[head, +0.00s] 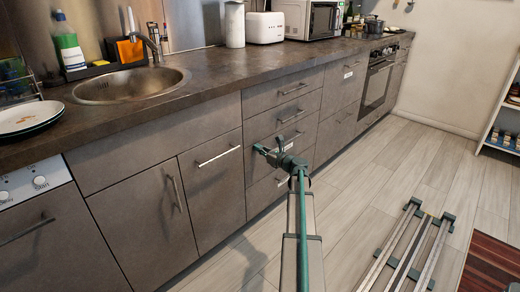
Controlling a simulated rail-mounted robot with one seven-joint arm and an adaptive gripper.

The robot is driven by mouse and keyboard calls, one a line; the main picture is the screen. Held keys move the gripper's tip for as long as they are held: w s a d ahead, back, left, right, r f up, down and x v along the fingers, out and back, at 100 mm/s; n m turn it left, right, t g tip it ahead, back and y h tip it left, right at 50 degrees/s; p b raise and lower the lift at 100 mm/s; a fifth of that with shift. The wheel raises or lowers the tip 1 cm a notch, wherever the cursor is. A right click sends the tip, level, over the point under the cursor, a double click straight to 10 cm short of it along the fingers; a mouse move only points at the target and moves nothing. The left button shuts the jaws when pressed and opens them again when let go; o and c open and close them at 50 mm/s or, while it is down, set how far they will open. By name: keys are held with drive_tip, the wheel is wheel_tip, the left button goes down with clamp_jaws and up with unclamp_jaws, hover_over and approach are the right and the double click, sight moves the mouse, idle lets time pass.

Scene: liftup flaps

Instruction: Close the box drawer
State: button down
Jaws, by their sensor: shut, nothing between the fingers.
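A stack of grey drawers (270,122) with bar handles is in the middle of the head view, under the dark countertop. No front clearly stands out from the others, and I cannot tell which one is the box drawer. My gripper (259,149), green and grey, is shut and empty in front of the lower part of this stack. It points left in the picture. My gripper and arm hide part of the lower fronts, and I cannot tell whether the fingers touch one. A small white label shows just right of the gripper.
Left of the stack are cabinet doors (213,183) and a white-panelled appliance (35,182). More cabinets and an oven (375,85) continue right. The countertop (205,78) holds a sink (130,86) and plates (28,116).

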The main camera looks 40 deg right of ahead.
drive_tip(key=s+d+p, duration=0.1)
drive_tip(key=s+p, duration=0.3)
drive_tip(key=s, duration=1)
